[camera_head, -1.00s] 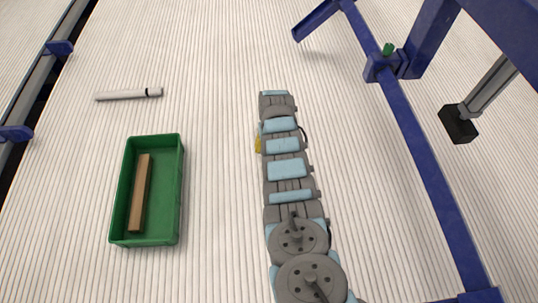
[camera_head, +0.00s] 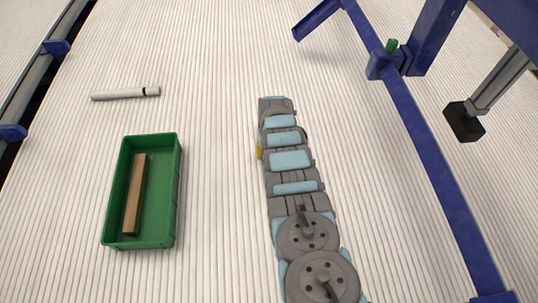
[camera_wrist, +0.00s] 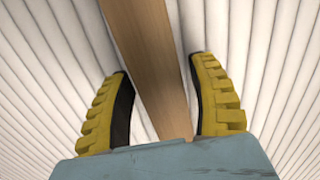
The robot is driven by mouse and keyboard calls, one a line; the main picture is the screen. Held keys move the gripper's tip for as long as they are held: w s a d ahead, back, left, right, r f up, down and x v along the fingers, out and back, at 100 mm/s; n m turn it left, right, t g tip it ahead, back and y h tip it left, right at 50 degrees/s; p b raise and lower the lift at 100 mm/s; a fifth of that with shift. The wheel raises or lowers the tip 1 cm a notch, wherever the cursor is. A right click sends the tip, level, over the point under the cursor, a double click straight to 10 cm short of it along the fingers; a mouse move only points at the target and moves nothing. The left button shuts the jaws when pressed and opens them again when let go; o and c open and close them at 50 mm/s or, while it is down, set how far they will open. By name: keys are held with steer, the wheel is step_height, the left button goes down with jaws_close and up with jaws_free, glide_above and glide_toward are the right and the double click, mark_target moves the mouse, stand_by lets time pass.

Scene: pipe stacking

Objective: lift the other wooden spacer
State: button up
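The wooden spacer (camera_wrist: 152,55) is a long tan bar running from the top of the wrist view down between my gripper's fingers. My gripper (camera_wrist: 160,75) has two yellow, ridged fingers with dark inner pads, spread on either side of it. A gap shows at the right finger; the left finger lies close to the spacer's edge, and contact is unclear. The spacer's lower end is hidden behind the gripper body. In the head view my arm hides this spacer, and only a little yellow of my gripper shows. Another wooden spacer (camera_head: 135,195) lies in the green crate (camera_head: 174,215).
The crate stands on the ribbed pale floor (camera_head: 215,110) at left. A white cylinder (camera_head: 125,94) with a dark band lies above it in the picture. Blue frame beams (camera_head: 425,160) and a black block on a grey rod (camera_head: 463,122) are at right.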

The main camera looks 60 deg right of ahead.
jaws_close()
step_height(320, 180, up, 4)
steer(key=p, duration=0.3)
steer(key=shift+a+f, duration=0.1)
steer(key=shift+f, duration=0.05)
steer(key=shift+s+a+r+p, duration=0.1)
steer(key=shift+r+p, duration=0.1)
steer(key=shift+p, duration=0.4)
steer(key=shift+s+a+r+p, duration=0.55)
steer(key=shift+s+r+p, duration=0.1)
steer(key=shift+p, duration=0.25)
steer(key=shift+s+a+r+p, duration=0.4)
steer(key=shift+a+r, duration=0.1)
steer(key=shift+r, duration=0.3)
steer(key=shift+s+a+r+p, duration=0.25)
steer(key=shift+s+a+r, duration=0.15)
steer(key=shift+r, duration=0.4)
steer(key=s+a+r+p, duration=0.4)
steer(key=s+a, duration=0.2)
steer(key=a, duration=0.1)
steer(key=shift+a+r, duration=0.15)
steer(key=shift+r, duration=0.1)
